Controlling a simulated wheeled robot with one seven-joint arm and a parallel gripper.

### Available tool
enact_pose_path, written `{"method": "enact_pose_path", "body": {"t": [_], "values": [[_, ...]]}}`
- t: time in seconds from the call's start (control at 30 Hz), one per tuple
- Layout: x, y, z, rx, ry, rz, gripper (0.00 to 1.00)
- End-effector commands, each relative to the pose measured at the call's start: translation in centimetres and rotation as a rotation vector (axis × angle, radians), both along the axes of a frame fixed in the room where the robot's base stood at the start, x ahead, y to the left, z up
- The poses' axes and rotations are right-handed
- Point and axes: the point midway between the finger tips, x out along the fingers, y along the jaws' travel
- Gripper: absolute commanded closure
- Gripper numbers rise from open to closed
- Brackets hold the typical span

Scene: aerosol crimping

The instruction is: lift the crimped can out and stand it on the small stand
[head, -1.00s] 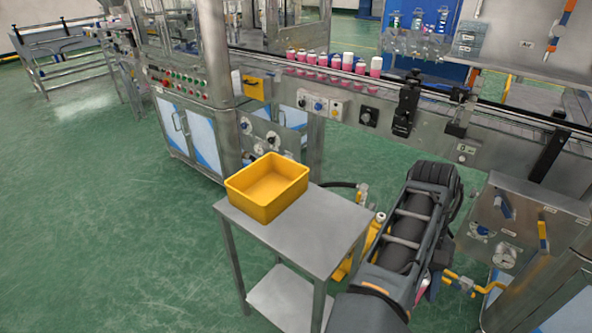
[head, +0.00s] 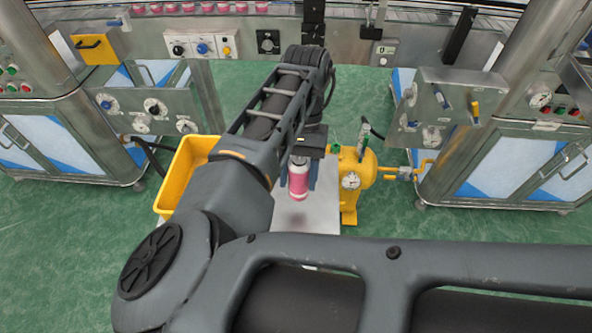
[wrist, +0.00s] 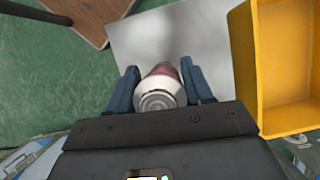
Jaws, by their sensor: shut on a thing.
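A pink can with a white-silver top (head: 299,180) hangs upright below my gripper (head: 300,165) in the head view. In the wrist view my gripper (wrist: 161,95) is shut on the can (wrist: 160,92), with a blue finger on each side of its silver upper part. The small stand (head: 312,218) has a plain grey top and lies under the can, partly hidden by my arm. Its bare top also shows in the wrist view (wrist: 185,35). The can appears to be above the top; the exact gap cannot be told.
A yellow tank with a gauge (head: 357,180) stands close to the right. Machine cabinets (head: 510,170) flank both sides.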

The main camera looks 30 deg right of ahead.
Motion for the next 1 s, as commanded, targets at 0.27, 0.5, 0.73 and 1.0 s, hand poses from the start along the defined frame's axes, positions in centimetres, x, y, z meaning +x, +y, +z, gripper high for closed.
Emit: {"method": "enact_pose_path", "body": {"t": [0.27, 0.5, 0.73, 1.0], "values": [[0.0, 0.0, -1.7, 0.000, 0.000, 0.002, 0.79], [0.1, 0.0, -3.9, 0.001, -0.002, 0.002, 0.79], [0.0, -0.1, -5.3, -0.002, 0.000, 0.005, 0.79], [0.0, 0.0, -6.0, -0.001, -0.001, 0.004, 0.79]]}}
